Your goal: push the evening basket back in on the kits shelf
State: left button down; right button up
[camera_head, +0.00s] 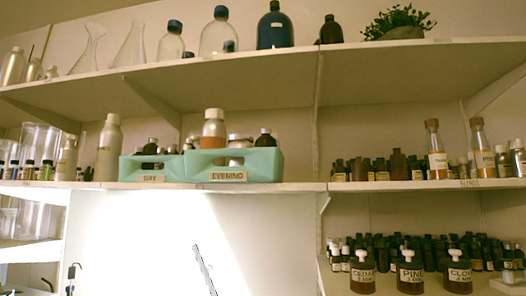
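The evening basket (272,167) is a pale teal open basket with an "EVENING" label on its front. It stands on the left middle shelf (300,187), its front close to the shelf's front edge. It holds a large bottle with an orange-brown band and several smaller bottles. Neither of my grippers shows in the head view.
Tall pale bottles (109,146) stand left of the baskets. A top shelf (250,72) with flasks and a plant (399,22) runs above. Right shelves hold many small brown bottles (398,163). A thin grey bar (205,270) shows below; I cannot tell what it is.

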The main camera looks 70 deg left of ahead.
aim_at(264, 163)
jog(key=i, duration=1.45)
jog(key=u, duration=3.5)
jog(key=i, duration=0.5)
